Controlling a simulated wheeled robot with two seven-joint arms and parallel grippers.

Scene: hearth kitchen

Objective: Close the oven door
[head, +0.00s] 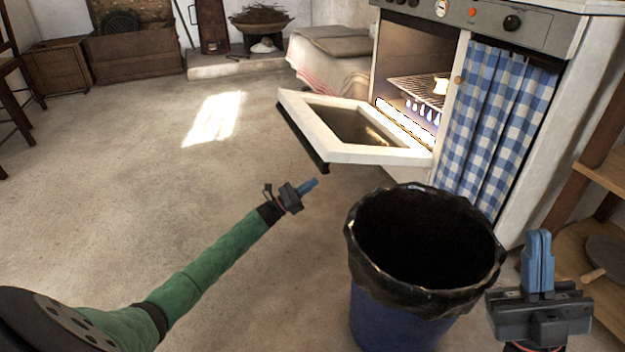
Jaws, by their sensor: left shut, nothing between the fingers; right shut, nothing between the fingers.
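The oven door (385,156) is white with a dark glass pane. It hangs open, folded down and out from the front of the white stove (450,40). The lit oven cavity (412,55) shows a wire rack and small flames along its lower edge. A dark handle bar (302,143) runs along the door's outer edge. My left gripper (310,184) is shut and empty, below and left of the door and apart from it in the picture. My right gripper (539,260) is shut and empty at the lower right, in front of the stove's right side.
A blue bin (385,318) with a black liner stands in front of the stove, between my grippers. A blue checked curtain (490,125) hangs right of the oven. Wooden shelves (590,180) stand at the right. The floor to the left is clear.

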